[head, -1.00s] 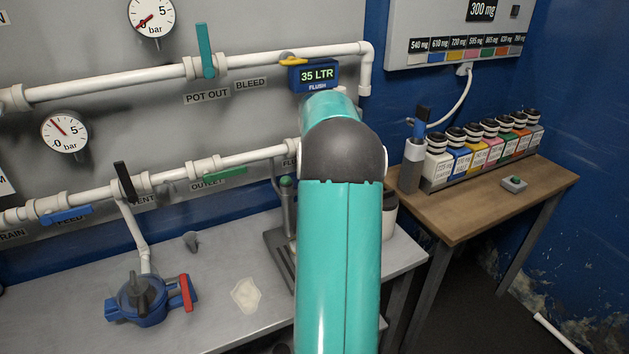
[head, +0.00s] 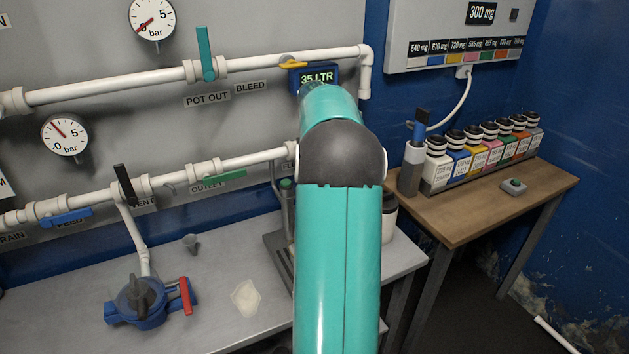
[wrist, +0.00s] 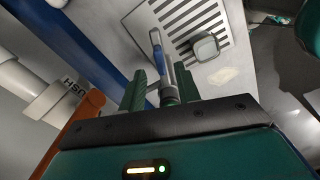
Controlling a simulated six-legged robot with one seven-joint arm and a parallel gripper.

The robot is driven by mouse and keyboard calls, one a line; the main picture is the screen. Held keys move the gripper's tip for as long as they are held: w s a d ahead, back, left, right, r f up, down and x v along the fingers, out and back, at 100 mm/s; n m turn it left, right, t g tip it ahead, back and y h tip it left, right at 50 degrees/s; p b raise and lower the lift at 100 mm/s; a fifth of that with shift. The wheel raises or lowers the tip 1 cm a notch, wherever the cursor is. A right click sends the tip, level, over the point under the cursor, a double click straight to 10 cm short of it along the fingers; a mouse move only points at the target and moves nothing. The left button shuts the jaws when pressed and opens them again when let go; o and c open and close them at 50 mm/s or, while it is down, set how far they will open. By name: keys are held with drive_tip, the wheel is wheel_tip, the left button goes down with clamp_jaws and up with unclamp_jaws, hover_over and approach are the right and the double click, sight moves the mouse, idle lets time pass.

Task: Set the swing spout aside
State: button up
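In the wrist view, a grey metal tube with a blue section (wrist: 156,52), which looks like the swing spout, runs away from my gripper above a slotted plate. My gripper (wrist: 160,80) has two green fingers standing apart, one on each side of the tube's near, post-like end. I cannot tell whether either finger touches it. In the head view, my arm hides the gripper and most of the spout. A grey post with a green top (head: 287,205) shows just left of the arm.
The slotted plate (wrist: 180,17) bears a grey square-topped object (wrist: 205,47). Pipes (head: 120,86) line the wall. A wooden table (head: 455,222) with bottles stands right.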

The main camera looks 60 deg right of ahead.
wheel_tip(320, 180, up, 10)
drive_tip(key=shift+r, duration=0.15)
idle(0.6)
drive_tip(key=w+a+r+m+t+h, duration=0.1)
drive_tip(key=w+a+r+m, duration=0.1)
drive_tip(key=a, duration=1.3)
drive_tip(key=w+a+r+m+t+h, duration=0.1)
drive_tip(key=w+a+r, duration=0.15)
drive_tip(key=a, duration=1.25)
drive_tip(key=s+a+f+m+t, duration=0.1)
drive_tip(key=s+a+f, duration=0.2)
drive_tip(key=a, duration=0.3)
drive_tip(key=s+a+f+m+t+y, duration=0.1)
drive_tip(key=s+a+f+m, duration=0.1)
drive_tip(key=s+a+f, duration=0.2)
drive_tip(key=s+a+f+m+t+y, duration=0.1)
drive_tip(key=s+a+f, duration=0.2)
drive_tip(key=a, duration=0.7)
drive_tip(key=s, duration=0.2)
drive_tip(key=shift+s+a+f+m+t, duration=0.2)
drive_tip(key=shift+s+f+m+t, duration=0.1)
drive_tip(key=shift+s+m, duration=0.1)
